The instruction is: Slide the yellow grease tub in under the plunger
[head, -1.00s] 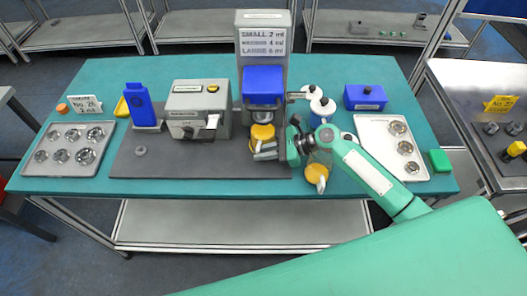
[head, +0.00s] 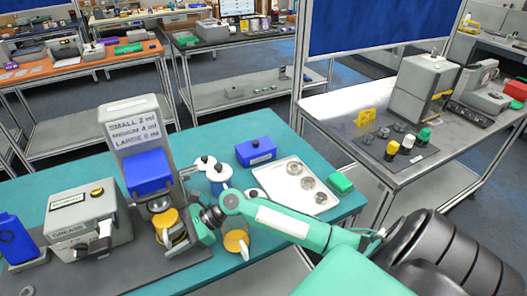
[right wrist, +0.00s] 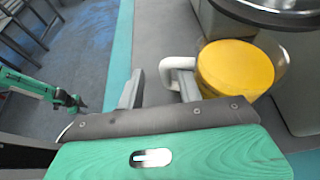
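The yellow grease tub (head: 171,236) stands at the foot of the grey dispenser (head: 140,140) with the blue block. In the right wrist view the tub (right wrist: 235,68) shows yellow contents in a clear cup with a white handle (right wrist: 166,76). A round metal plunger part (right wrist: 272,8) overhangs the tub's far side; in the head view the plunger (head: 160,205) is just above it. My right gripper (right wrist: 160,90) is at the handle, its two fingers apart. One finger is by the handle's opening; contact is unclear.
A second yellow tub (head: 236,241) stands right of the gripper, near my right arm. A grey grease machine (head: 88,222) stands to the left. White-lidded pots (head: 219,175), a blue box (head: 256,151) and a white tray (head: 275,178) are behind. The front table edge is close.

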